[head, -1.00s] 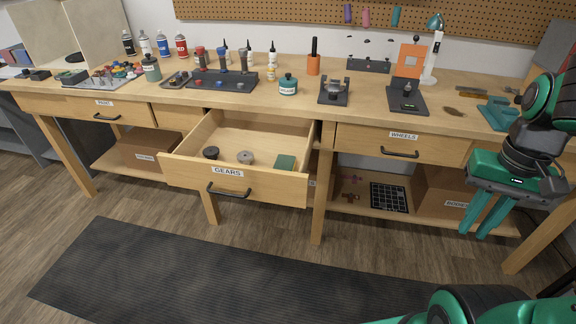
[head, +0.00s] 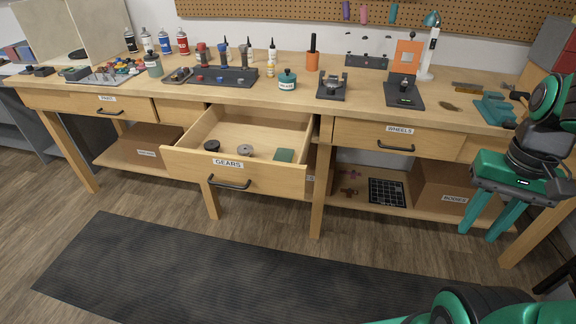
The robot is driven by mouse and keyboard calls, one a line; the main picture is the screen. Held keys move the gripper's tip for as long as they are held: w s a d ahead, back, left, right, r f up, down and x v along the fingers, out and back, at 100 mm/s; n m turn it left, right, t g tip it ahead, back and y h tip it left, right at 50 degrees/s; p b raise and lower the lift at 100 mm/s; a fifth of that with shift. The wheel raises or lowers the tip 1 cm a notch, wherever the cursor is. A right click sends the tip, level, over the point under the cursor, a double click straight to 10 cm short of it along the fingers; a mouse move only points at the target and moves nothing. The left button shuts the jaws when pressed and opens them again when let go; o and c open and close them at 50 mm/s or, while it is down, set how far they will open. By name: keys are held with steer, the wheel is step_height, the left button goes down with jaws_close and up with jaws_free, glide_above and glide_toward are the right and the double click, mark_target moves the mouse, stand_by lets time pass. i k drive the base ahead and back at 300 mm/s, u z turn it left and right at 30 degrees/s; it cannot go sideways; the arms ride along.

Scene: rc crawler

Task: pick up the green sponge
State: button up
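The green sponge (head: 284,155) is a small dark green block. It lies in the right front corner of the open drawer labelled GEARS (head: 229,176). My gripper (head: 477,236) is at the right of the head view, in front of the workbench and well to the right of the drawer. Its two green fingers point down and stand apart with nothing between them. It is far from the sponge.
A dark round gear (head: 211,145) and a grey one (head: 246,151) lie in the drawer left of the sponge. The workbench top (head: 300,106) carries paint bottles, tools and fixtures. The WHEELS drawer (head: 398,137) is shut. A dark mat (head: 180,270) covers clear floor in front.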

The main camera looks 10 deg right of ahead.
mark_target(282, 154)
steer(key=k, duration=1.1)
steer(key=z, duration=0.45)
steer(key=i, duration=2.65)
steer(key=u, duration=0.55)
